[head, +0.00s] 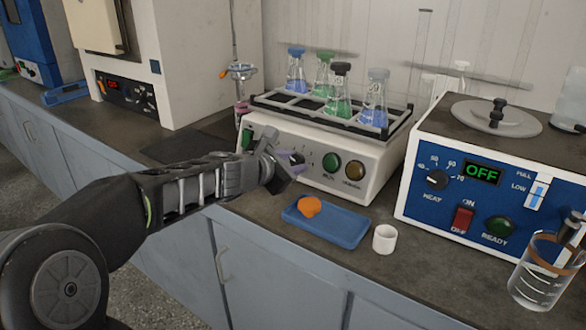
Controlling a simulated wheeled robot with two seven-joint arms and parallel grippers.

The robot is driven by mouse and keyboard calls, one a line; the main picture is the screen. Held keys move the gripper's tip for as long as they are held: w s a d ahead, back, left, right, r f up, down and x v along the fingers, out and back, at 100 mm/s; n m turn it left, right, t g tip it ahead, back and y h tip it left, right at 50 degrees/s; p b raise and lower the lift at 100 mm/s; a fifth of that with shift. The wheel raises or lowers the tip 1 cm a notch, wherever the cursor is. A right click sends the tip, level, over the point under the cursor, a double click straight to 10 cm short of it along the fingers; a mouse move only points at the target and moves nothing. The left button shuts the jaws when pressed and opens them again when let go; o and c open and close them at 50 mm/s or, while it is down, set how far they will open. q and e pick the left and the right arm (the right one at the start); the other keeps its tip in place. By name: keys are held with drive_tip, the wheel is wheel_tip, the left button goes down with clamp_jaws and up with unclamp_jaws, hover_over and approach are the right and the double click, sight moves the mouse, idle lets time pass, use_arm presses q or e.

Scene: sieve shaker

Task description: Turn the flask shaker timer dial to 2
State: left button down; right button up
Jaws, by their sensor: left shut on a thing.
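The flask shaker (345,187) is a white box on the counter with several stoppered flasks of blue and green liquid in the rack on top. My left gripper (289,163) is at the panel, left of the green button, shut on the purplish timer dial (296,157). The fingers cover part of the dial and its scale, so I cannot read its setting. My right gripper is not in view.
A blue tray (345,230) with an orange lump (309,206) lies in front of the shaker, beside a small white cup (385,238). A blue-fronted heater bath (490,185) reading OFF and a glass beaker (540,272) stand at right.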

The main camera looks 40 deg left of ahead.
use_arm(q)
drive_tip(key=shift+f+m+b, duration=0.2)
drive_tip(key=shift+m+b, duration=0.35)
drive_tip(key=shift+m, duration=0.35)
drive_tip(key=m+b, duration=0.4)
drive_tip(key=m, duration=0.2)
drive_tip(key=shift+m, duration=0.3)
drive_tip(key=m+b, duration=0.2)
drive_tip(key=m, duration=0.1)
drive_tip(key=shift+t, duration=0.3)
drive_tip(key=shift+r+m+b, duration=0.15)
drive_tip(key=shift+m+b, duration=0.7)
drive_tip(key=shift+m, duration=0.35)
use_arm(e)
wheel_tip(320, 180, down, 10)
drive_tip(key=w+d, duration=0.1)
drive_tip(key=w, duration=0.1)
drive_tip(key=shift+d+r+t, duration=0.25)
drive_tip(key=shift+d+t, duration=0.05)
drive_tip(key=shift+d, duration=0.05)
use_arm(q)
drive_tip(key=c, duration=1.1)
unclamp_jaws()
drive_tip(key=shift+o, duration=0.2)
drive_tip(key=shift+r, duration=0.1)
